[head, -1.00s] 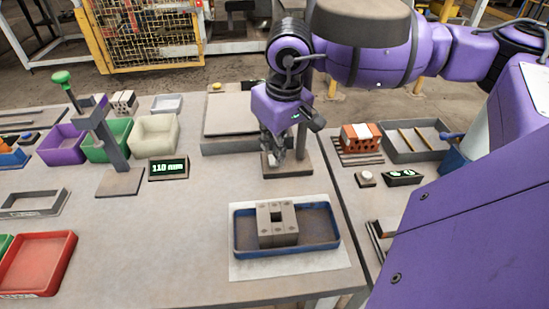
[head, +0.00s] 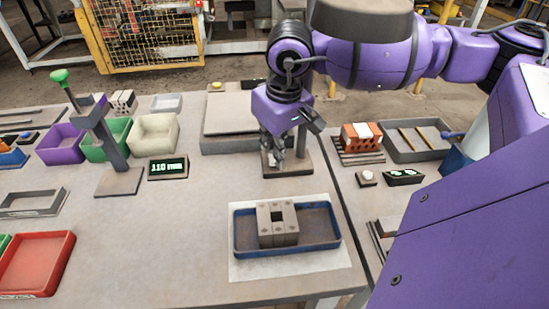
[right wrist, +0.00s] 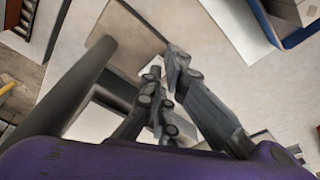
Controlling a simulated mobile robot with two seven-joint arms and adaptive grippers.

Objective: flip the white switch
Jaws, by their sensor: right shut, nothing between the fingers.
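My right gripper (head: 275,166) points down at the brown base plate (head: 299,166) of a post stand, right of the table's middle. In the right wrist view its fingers (right wrist: 164,66) are shut with nothing held, beside a dark round post (right wrist: 78,88). A pale patch shows behind the fingers there; I cannot tell whether it is a switch. The fingers hide part of the plate. A small white round knob (head: 367,176) on a brown block sits apart to the right; I cannot tell whether it is the white switch. My left gripper is not in view.
A blue tray (head: 243,240) with a grey hollow brick (head: 278,224) stands in front of the gripper. A display box (head: 403,177) and red brick (head: 360,137) are to the right. A stand with a green knob (head: 60,76) is at left. The table's middle is clear.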

